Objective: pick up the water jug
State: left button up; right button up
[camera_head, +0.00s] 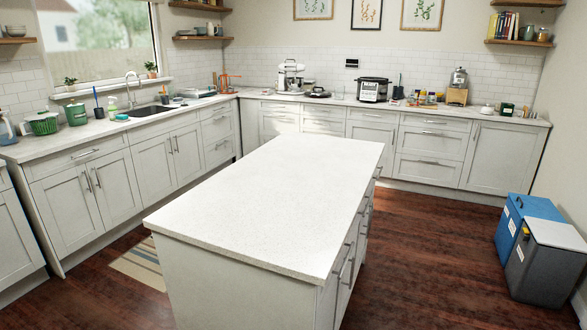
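A clear, bluish jug-like vessel (6,130) stands on the left counter at the far left edge of the head view, partly cut off by the frame. It may be the water jug, but it is too small and cropped for me to be sure. Neither my left nor my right gripper is in view, and nothing is seen touching the vessel.
A green basket (43,125) and a green canister (76,114) stand right of the vessel on the left counter (95,133). A bare white island (270,195) fills the middle. Blue and grey bins (545,262) stand at right. Wooden floor is clear between island and bins.

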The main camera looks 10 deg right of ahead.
aim_at(339, 90)
jog(key=i+l+z, duration=0.25)
jog(key=l+z, duration=0.25)
jog(key=i+l+z, duration=0.35)
jog(key=z, duration=0.15)
jog(key=i+l+z, duration=0.25)
jog(key=z, duration=0.25)
jog(key=i+u, duration=0.1)
jog(key=i, duration=0.45)
jog(key=i+l+u, duration=0.1)
jog(key=i, duration=0.4)
jog(key=i+l+u, duration=0.15)
jog(key=i, duration=0.4)
jog(key=i+u, duration=0.1)
jog(key=i, duration=1.6)
jog(key=i+u, duration=0.15)
jog(key=i, duration=0.7)
jog(key=i+l+u, duration=0.2)
jog(key=i, duration=0.7)
